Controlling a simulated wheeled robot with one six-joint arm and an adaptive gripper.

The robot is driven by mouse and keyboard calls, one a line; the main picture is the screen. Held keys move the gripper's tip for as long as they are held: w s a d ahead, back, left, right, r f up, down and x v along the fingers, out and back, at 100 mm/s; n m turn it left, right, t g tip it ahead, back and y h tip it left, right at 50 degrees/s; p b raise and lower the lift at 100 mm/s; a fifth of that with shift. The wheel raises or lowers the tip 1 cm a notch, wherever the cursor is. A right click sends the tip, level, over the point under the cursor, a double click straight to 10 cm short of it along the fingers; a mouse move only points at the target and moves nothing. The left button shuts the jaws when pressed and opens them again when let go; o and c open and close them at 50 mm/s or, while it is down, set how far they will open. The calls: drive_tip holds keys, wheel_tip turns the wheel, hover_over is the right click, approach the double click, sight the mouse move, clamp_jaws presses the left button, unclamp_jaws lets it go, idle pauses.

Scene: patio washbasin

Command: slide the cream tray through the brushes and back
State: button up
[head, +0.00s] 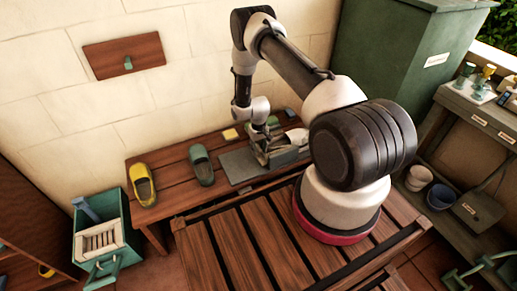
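I cannot pick out the cream tray or the brushes with certainty. A pale object (297,136) shows at the right end of the wooden bench, partly behind my arm. My gripper (262,158) points down at a low grey block-like fixture (284,157) on the bench. Its fingers are small and dark here, and I cannot tell whether they are open or hold anything. A flat grey-green plate (238,168) lies just left of the fixture.
A green shoe (201,165) and a yellow shoe (143,184) stand on the bench (172,168). A yellow block (230,134) lies behind. A green crate (118,215) with a slatted cream piece (100,240) stands left. A large green bin (385,60) is at back right.

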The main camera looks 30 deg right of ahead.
clamp_jaws()
drive_tip(key=a, duration=1.6)
drive_tip(key=shift+a, duration=0.25)
unclamp_jaws()
drive_tip(key=shift+a, duration=0.1)
wheel_tip(320, 180, up, 12)
